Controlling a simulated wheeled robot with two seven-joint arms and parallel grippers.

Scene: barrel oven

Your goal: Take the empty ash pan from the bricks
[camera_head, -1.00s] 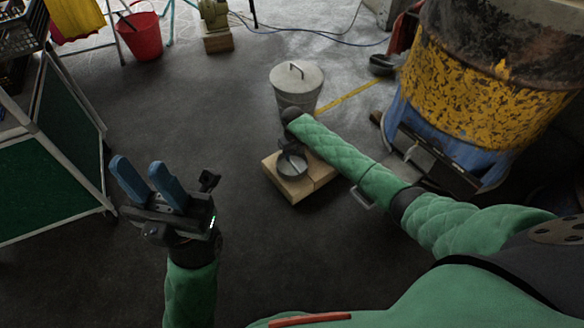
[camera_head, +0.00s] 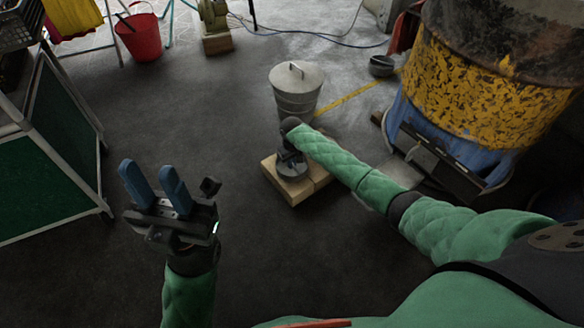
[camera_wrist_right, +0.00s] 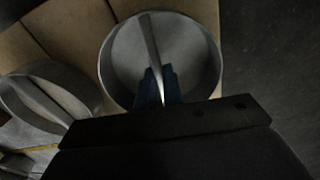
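The ash pan (camera_head: 293,168) is a small round grey metal pan on the pale bricks (camera_head: 316,184), partly hidden by my right gripper (camera_head: 289,150). In the right wrist view the pan (camera_wrist_right: 203,72) looks empty, with a thin strap handle (camera_wrist_right: 151,42) across it. The two blue fingers of my right gripper (camera_wrist_right: 160,85) sit close together on either side of the handle and look shut on it. The pan still rests on the bricks (camera_wrist_right: 75,30). My left gripper (camera_head: 153,187) is open and empty, away to the left.
A lidded metal bin (camera_head: 297,93) stands just behind the bricks. The yellow and blue barrel oven (camera_head: 480,90) is at the right. A green-panelled frame (camera_head: 50,150) and a red bucket (camera_head: 140,38) are at the left. The floor between is clear.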

